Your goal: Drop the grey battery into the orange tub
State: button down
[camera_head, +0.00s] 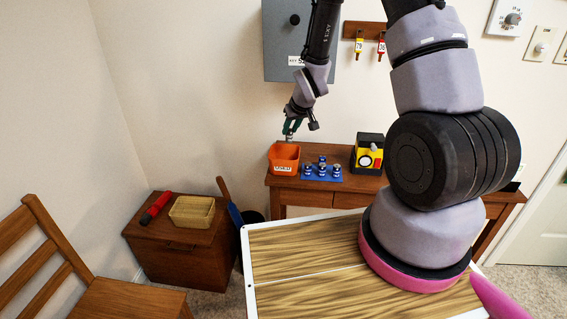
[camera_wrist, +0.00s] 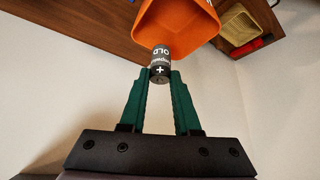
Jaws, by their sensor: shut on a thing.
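The grey battery (camera_wrist: 161,62) is held upright between the green fingertips of my gripper (camera_wrist: 160,80) in the wrist view, its lettering and a plus sign showing. The orange tub (camera_wrist: 178,24) is just beyond it, and the battery overlaps the tub's near edge in that view. In the head view the orange tub (camera_head: 284,166) stands at the left end of the wooden table. My gripper (camera_head: 289,134) is above the tub there, with a small grey end of the battery below the fingers. Whether the battery is inside the tub's rim is hard to tell.
A wooden chest (camera_head: 178,240) at lower left bears a woven basket (camera_head: 192,212) and a red flashlight (camera_head: 156,208).

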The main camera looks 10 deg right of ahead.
jog(key=shift+f, duration=0.1)
jog(key=c, duration=0.5)
grip_release()
jog(key=shift+c, duration=0.2)
jog(key=v, duration=1)
jog(key=shift+s+r, duration=0.2)
jog(key=shift+r, duration=0.15)
